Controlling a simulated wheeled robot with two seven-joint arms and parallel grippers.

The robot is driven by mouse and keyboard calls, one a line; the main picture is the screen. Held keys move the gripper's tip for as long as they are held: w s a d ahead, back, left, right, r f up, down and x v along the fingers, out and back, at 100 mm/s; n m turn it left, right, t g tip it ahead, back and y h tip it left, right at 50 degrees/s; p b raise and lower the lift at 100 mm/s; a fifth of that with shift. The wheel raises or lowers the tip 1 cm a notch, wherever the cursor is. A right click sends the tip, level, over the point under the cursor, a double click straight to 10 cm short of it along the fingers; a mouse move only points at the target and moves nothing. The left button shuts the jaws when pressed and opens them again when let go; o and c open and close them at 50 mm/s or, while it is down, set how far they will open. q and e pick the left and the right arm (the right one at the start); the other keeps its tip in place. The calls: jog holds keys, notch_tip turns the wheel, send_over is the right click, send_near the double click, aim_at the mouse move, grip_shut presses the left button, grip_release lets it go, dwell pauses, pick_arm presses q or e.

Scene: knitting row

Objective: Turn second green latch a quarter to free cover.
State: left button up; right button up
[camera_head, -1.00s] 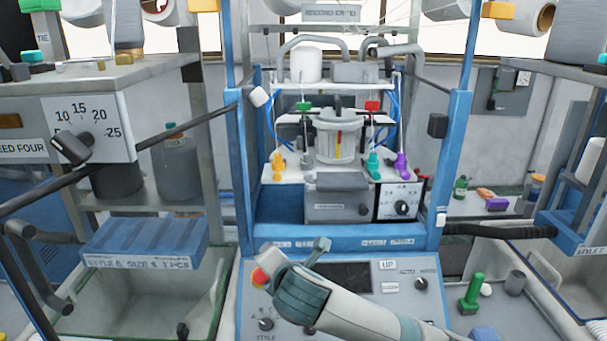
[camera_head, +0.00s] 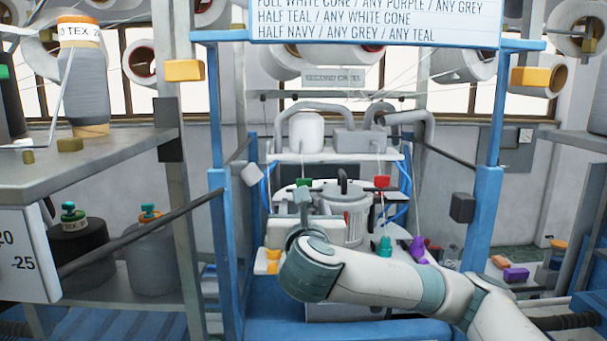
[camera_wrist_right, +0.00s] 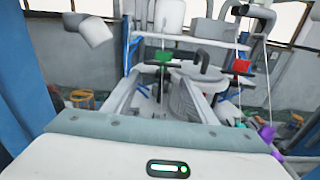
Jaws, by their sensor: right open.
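A ribbed grey pot (camera_head: 354,215) with a dark handle stands between and behind the tabs. I cannot tell which part is the second latch. My left gripper is not in view.
Blue posts (camera_head: 487,220) frame the machine on both sides. A teal knob (camera_head: 385,247) and a purple knob (camera_head: 418,248) stand to the right of my gripper. Grey pipes and a white canister (camera_head: 306,132) are above. A dark rail (camera_head: 130,235) slants at the left.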

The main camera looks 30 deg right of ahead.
aim_at(305, 180)
jog(key=p+x, duration=0.2)
jog(key=x, duration=0.3)
jog(key=r+p+x, duration=0.1)
jog(key=p+x, duration=0.2)
jog(key=x, duration=0.3)
jog(key=d+r+p+x, duration=0.1)
jog(key=p+x, duration=0.1)
jog(key=x, duration=0.3)
jog(key=shift+w+r, duration=0.1)
jog(key=shift+r, duration=0.05)
pick_arm(q)
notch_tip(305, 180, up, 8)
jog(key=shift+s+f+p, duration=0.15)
jog(key=shift+p, duration=0.25)
pick_arm(e)
jog(key=shift+w+d, duration=0.25)
jog(key=shift+w, duration=0.2)
jog(key=c, duration=1.1)
